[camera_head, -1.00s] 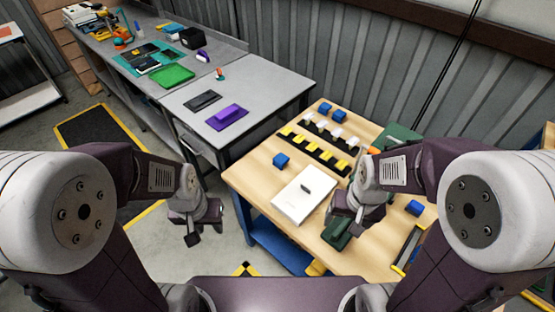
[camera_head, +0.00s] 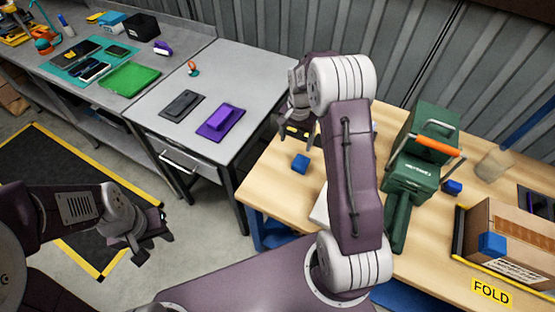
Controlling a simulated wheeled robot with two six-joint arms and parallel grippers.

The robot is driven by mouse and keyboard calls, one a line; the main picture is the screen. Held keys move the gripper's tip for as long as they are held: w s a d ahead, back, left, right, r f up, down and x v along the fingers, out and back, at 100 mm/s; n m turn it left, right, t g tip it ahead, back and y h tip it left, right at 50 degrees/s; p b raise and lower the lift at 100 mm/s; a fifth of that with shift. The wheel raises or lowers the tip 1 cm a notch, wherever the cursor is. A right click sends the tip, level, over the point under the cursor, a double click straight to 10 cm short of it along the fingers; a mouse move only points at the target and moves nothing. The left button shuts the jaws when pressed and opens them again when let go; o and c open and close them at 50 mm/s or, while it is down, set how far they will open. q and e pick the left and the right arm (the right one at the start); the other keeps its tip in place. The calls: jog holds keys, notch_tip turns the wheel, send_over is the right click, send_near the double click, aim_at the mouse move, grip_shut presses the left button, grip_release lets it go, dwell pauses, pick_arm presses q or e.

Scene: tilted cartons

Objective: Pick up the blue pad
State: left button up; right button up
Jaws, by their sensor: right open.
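Several small blue blocks are in view, and I cannot tell for certain which is the blue pad. One blue block (camera_head: 300,163) lies on the wooden table (camera_head: 262,190). Another blue block (camera_head: 453,188) lies beside the green machine. A third blue piece (camera_head: 492,245) sits against the brown carton (camera_head: 510,232) at the right. My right gripper (camera_head: 296,135) is open over the far left part of the wooden table, behind the first blue block and apart from it. My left gripper (camera_head: 153,248) hangs over the floor at the left, open and empty.
My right arm hides the middle of the wooden table and most of a white box (camera_head: 320,208). A green machine with an orange handle (camera_head: 412,165) stands right of the arm. A grey table with a purple block (camera_head: 221,117) and dark pad (camera_head: 182,105) stands left. A yellow FOLD label (camera_head: 492,291) marks the front right.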

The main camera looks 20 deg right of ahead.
aim_at(301, 161)
jog(key=s+d+f, duration=0.1)
jog(key=s+d, duration=0.1)
jog(key=s, duration=0.1)
jog(key=shift+d+f, duration=0.4)
jog(key=f, duration=0.2)
jog(key=a+f, duration=0.1)
jog(key=shift+w+f, duration=0.3)
jog(key=shift+w, duration=0.1)
jog(key=shift+f, duration=0.15)
jog(key=shift+d+f, duration=0.1)
jog(key=shift+f, duration=0.05)
notch_tip(301, 161, down, 4)
jog(key=shift+s+f+p, duration=0.1)
jog(key=shift+p, duration=0.35)
jog(key=shift+f, duration=0.35)
jog(key=c, duration=0.3)
pick_arm(q)
jog(key=shift+s+d+r, duration=0.5)
jog(key=shift+s+d, duration=0.05)
jog(key=shift+s, duration=0.15)
pick_arm(e)
jog(key=shift+r, duration=0.1)
jog(key=c, duration=0.8)
